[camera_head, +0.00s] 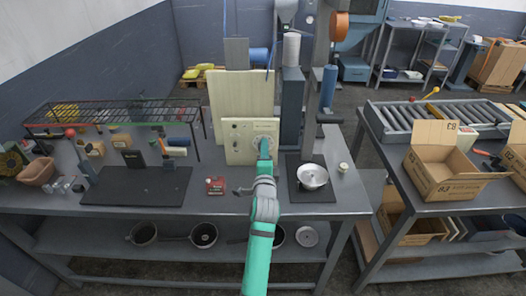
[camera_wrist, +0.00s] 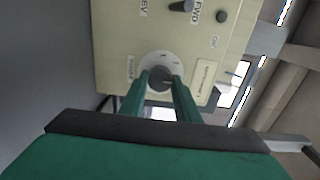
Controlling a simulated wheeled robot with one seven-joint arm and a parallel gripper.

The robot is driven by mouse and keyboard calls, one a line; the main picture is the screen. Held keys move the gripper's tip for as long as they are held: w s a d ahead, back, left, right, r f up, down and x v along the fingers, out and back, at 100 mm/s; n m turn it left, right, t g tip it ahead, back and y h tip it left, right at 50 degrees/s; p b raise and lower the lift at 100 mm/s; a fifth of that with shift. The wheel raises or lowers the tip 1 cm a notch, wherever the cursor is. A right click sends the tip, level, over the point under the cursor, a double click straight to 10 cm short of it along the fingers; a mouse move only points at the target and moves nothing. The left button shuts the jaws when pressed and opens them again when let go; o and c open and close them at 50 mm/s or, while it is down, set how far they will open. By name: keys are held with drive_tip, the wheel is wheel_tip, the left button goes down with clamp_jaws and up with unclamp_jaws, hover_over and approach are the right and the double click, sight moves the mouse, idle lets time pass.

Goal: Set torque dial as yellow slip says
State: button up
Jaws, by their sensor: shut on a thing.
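A cream control box (camera_head: 236,129) stands at the back of the workbench, with a taller cream panel behind it. In the wrist view the box front (camera_wrist: 115,40) shows a dark round torque dial (camera_wrist: 160,80) on a pale scale plate with ticks. My gripper (camera_wrist: 160,92) has its green fingers shut on the dial from both sides. In the head view my gripper (camera_head: 264,146) is at the right part of the box front and hides the dial. A small pale label with lines sits right of the dial. I cannot make out a yellow slip or the dial's setting.
A FWD/REV switch (camera_wrist: 181,6) and a round button (camera_wrist: 221,16) sit above the dial. A metal bowl (camera_head: 312,177) on a dark mat stands right of my arm. A red box (camera_head: 215,186) lies to the left. A wire rack (camera_head: 118,112) stands further left.

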drive_tip(key=shift+f, duration=0.1)
drive_tip(key=o, duration=1)
drive_tip(key=shift+s+d, duration=0.1)
drive_tip(key=shift+o, duration=0.2)
drive_tip(key=s, duration=1)
drive_tip(key=shift+s, duration=0.3)
drive_tip(key=shift+s, duration=0.1)
